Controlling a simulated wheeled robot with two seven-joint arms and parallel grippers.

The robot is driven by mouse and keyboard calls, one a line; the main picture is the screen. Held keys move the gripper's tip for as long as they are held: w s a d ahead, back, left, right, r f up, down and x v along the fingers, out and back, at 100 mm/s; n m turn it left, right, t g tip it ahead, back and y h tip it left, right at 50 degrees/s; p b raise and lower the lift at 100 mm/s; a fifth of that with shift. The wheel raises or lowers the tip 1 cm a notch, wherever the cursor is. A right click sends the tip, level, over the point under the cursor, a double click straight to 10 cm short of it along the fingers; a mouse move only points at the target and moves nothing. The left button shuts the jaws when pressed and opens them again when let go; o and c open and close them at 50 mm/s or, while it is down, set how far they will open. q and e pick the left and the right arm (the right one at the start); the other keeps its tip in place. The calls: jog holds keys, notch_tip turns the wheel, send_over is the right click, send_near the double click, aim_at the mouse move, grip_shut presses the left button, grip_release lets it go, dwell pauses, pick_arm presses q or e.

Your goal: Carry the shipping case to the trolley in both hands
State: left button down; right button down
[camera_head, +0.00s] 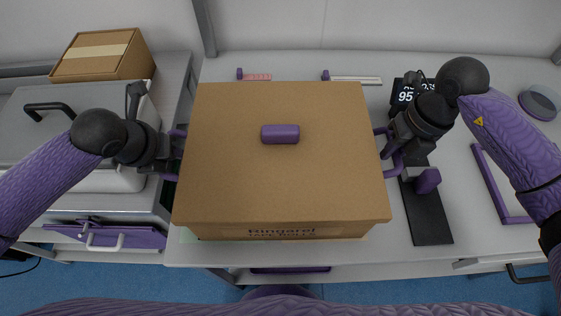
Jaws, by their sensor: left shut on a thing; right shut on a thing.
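The shipping case (280,180) is a large brown cardboard box in the middle of the view, with a purple piece (280,134) on its top and dark lettering on its front face. My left gripper (178,155) is at the case's left side and shut on it. My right gripper (387,152) is at its right side and shut on it. The case looks level, over the white bench; I cannot tell how far its bottom is from the bench top. The fingertips are partly hidden at the case's sides. I do not make out the trolley for certain.
A smaller cardboard box (104,55) stands at the back left behind a grey machine (60,110) with a black handle. A black device with a display (412,92) and a dark strip (428,213) lie right of the case. A purple frame (492,185) lies further right on the bench (460,215).

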pick_arm(q)
jog(key=shift+r, duration=0.1)
pick_arm(e)
jog(key=shift+r, duration=0.1)
